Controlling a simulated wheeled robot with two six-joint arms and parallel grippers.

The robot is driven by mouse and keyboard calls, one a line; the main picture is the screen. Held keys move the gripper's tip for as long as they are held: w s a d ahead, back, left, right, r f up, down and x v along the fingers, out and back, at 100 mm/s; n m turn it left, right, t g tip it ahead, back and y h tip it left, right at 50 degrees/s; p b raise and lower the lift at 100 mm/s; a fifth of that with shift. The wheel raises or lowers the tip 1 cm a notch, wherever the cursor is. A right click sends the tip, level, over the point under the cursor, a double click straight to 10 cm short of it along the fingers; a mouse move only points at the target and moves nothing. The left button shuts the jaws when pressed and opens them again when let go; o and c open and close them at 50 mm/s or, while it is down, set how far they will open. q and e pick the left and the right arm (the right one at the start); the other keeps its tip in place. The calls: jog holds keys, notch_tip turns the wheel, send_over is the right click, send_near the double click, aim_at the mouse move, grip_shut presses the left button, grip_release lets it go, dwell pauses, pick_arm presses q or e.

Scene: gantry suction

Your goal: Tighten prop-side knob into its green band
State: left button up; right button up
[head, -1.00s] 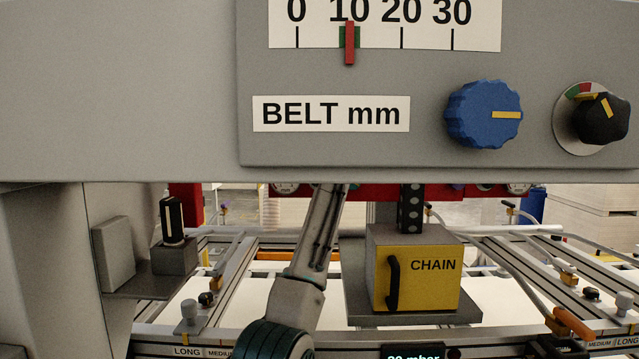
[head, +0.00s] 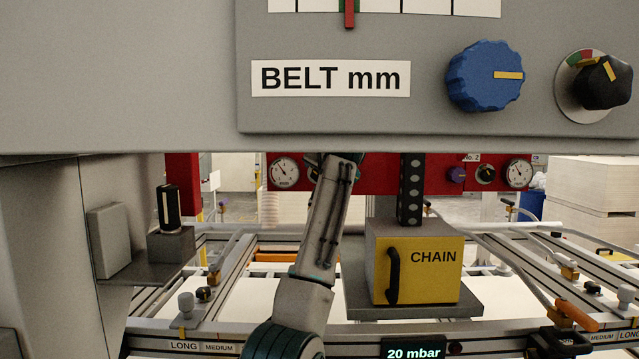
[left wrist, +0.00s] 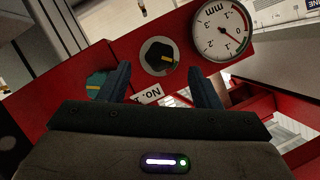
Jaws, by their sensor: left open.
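In the left wrist view a black knob (left wrist: 159,56) with a yellow pointer sits on a red panel (left wrist: 262,75). A round white mm gauge (left wrist: 222,31), upside down, is beside it. My left gripper (left wrist: 158,70) is open, its two fingers on either side of the knob's near side, apart from it. Contact with the panel is not clear. In the head view my left arm rises behind the grey panel's lower edge, which hides the gripper. No label in view says which knob is the prop-side one. My right gripper is not in view.
The grey panel (head: 120,70) carries a blue knob (head: 485,75) and a black knob (head: 603,82) with a red and green band. Beyond are a red panel with gauges (head: 284,172) and a yellow CHAIN box (head: 425,268). A teal knob (left wrist: 96,84) is left of my fingers.

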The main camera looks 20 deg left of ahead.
pick_arm(q)
jog(key=b+v, duration=0.2)
jog(key=v, duration=0.4)
jog(key=shift+b, duration=0.3)
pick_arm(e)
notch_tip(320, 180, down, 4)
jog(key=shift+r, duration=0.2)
pick_arm(q)
jog(key=shift+s+d+r, duration=0.1)
jog(key=shift+s, duration=0.05)
jog(key=w+a+f+n+h+p, duration=0.2)
jog(key=w+a+f+n+p, duration=0.1)
jog(key=w+a+p, duration=0.2)
jog(key=w+p, duration=0.2)
jog(key=w, duration=0.1)
jog(key=shift+w+f, duration=0.35)
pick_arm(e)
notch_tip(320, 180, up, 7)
pick_arm(q)
jog(key=shift+c, duration=0.4)
